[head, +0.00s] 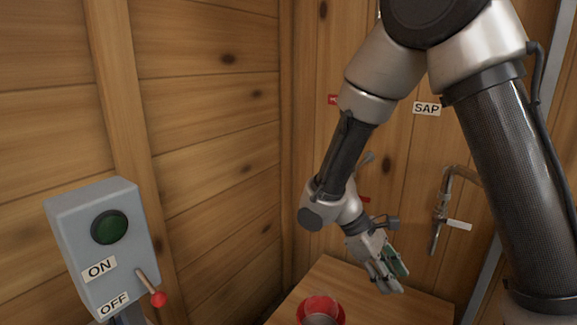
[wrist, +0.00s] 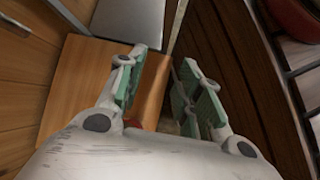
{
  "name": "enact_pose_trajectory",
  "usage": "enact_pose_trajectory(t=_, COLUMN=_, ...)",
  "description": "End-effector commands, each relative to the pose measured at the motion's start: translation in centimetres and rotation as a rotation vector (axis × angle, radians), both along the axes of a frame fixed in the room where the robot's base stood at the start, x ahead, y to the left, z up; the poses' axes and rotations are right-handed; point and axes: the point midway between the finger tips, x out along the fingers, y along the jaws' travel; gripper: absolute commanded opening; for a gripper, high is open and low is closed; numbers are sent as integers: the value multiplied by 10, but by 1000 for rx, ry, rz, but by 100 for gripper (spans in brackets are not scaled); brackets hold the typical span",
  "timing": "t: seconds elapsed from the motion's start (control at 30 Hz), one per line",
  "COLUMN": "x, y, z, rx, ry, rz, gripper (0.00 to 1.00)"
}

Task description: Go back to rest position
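My gripper (head: 388,276) hangs from my bent arm above the right part of a small wooden table in the head view. In the wrist view my gripper (wrist: 168,95) has its two green-padded fingers spread well apart. Nothing shows between the pads, so it is empty. The wooden table (wrist: 75,85) lies below and to the left of the fingers there. A little red (wrist: 134,124) shows low between the fingers, mostly hidden by my gripper.
A grey control box (head: 85,235) with a green button (head: 109,227), ON and OFF labels and a red-tipped lever (head: 158,298) stands at left. A red-rimmed container (head: 321,306) sits at the table's front. A tap (head: 440,210) and SAP sign (head: 426,108) are on the back wall.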

Motion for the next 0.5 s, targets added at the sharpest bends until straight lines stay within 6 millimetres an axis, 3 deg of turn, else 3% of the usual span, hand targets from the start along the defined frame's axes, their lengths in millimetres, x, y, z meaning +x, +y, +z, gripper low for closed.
enact_pose_trajectory(t=0.2, x=-22, y=-27, z=58, rx=200, ry=-143, rz=-255, gripper=35)
enact_pose_trajectory(t=0.5, x=-56, y=-62, z=122, rx=446, ry=-381, rz=-552, gripper=35)
